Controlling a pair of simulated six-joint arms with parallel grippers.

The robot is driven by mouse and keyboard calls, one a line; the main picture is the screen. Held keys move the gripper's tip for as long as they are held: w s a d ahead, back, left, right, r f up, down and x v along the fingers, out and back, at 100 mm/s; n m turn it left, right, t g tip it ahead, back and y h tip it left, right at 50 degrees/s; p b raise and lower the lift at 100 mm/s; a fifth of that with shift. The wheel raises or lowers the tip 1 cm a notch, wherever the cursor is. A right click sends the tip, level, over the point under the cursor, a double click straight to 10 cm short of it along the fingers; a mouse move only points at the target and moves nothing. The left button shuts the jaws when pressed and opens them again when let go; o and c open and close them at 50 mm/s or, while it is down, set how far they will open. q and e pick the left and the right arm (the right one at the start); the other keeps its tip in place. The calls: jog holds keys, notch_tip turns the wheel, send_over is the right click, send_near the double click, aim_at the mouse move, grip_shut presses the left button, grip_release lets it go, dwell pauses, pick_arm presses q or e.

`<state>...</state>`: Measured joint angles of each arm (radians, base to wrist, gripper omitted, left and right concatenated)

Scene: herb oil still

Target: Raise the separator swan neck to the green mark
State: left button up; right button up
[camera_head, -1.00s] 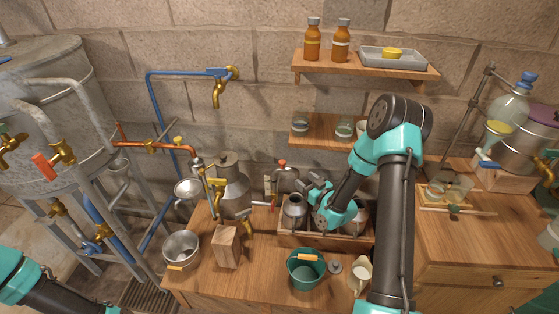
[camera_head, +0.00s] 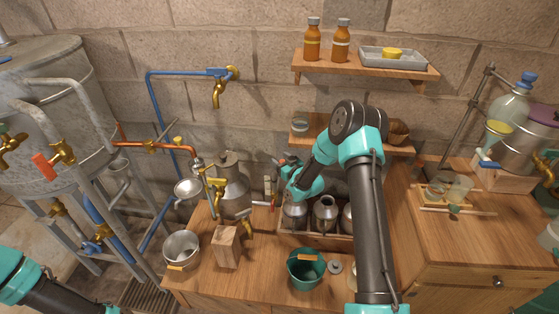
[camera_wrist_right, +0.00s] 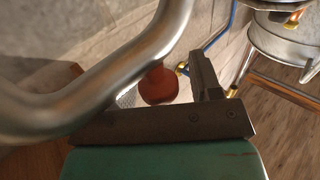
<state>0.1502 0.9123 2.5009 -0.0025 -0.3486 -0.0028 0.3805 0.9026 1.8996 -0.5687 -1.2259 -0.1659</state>
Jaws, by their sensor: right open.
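The separator (camera_head: 236,192) is a steel can on the wooden bench, with a brass tap in front of it. The swan neck is mostly hidden behind my right gripper (camera_head: 280,165) in the head view. In the right wrist view a large bent steel tube (camera_wrist_right: 150,50), apparently the swan neck, crosses close in front of the camera. A red knob (camera_wrist_right: 159,86) shows beyond my right gripper's base. My right gripper is open; one dark finger shows beside the knob and the other is hidden behind the tube. The green mark cannot be made out. My left gripper is out of view.
A wooden crate (camera_head: 316,241) with steel cans stands right below my right gripper. A shelf (camera_head: 365,145) is close behind my right arm.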

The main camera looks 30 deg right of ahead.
jog(key=shift+w+a, duration=0.1)
jog(key=shift+w, duration=0.2)
jog(key=shift+c, duration=0.3)
grip_shut()
